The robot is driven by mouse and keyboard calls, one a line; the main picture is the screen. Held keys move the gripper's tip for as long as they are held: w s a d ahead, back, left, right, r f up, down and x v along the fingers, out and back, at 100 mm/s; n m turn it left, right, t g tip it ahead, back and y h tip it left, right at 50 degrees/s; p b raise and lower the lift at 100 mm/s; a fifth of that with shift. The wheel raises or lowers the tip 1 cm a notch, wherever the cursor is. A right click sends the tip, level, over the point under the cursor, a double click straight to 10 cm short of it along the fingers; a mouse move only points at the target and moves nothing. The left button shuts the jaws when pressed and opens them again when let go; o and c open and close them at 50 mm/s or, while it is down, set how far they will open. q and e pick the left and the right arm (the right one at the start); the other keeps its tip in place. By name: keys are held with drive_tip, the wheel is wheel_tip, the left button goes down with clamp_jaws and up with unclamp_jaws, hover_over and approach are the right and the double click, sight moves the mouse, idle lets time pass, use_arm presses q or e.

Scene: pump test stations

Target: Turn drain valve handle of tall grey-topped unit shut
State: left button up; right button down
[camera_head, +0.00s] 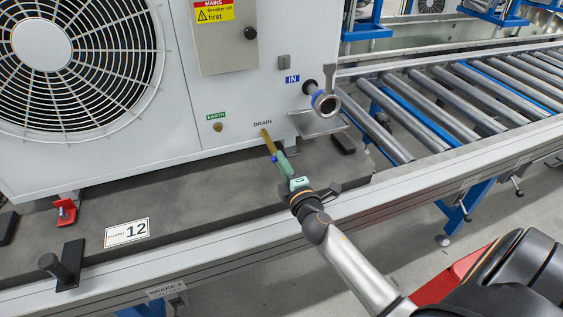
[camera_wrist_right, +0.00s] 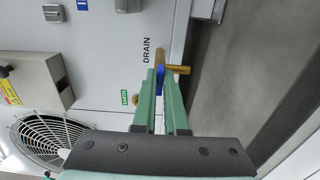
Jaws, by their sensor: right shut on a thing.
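The drain valve, a brass stub (camera_head: 266,138) under the DRAIN label, sticks out low on the white unit (camera_head: 190,95). Its small blue handle (camera_head: 275,158) shows between my right gripper's fingertips. My right gripper (camera_head: 277,158) has green fingers and is shut on the handle. In the right wrist view the brass valve (camera_wrist_right: 176,69) lies just beyond the fingertips, and the blue handle (camera_wrist_right: 160,78) sits between them, partly hidden by the fingers. The unit's top is out of view. My left gripper is not in view.
The unit stands on a grey board marked 12 (camera_head: 127,232). An inlet pipe with a blue ring (camera_head: 324,102) and a small metal tray (camera_head: 318,122) are close by on the right. A roller conveyor (camera_head: 450,105) runs off right. A black post (camera_head: 62,265) stands at the front left.

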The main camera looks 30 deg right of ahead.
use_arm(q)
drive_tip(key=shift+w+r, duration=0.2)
use_arm(e)
drive_tip(key=c, duration=1)
unclamp_jaws()
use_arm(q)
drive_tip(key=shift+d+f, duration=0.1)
use_arm(e)
drive_tip(key=shift+o, duration=0.2)
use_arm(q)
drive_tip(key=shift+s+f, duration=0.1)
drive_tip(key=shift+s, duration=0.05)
use_arm(e)
drive_tip(key=shift+s+a, duration=0.1)
drive_tip(key=shift+s, duration=0.2)
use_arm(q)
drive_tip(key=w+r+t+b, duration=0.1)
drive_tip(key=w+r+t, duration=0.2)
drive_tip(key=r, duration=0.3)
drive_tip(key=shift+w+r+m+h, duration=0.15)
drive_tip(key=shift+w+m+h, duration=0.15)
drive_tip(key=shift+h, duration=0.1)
use_arm(e)
drive_tip(key=v, duration=1.2)
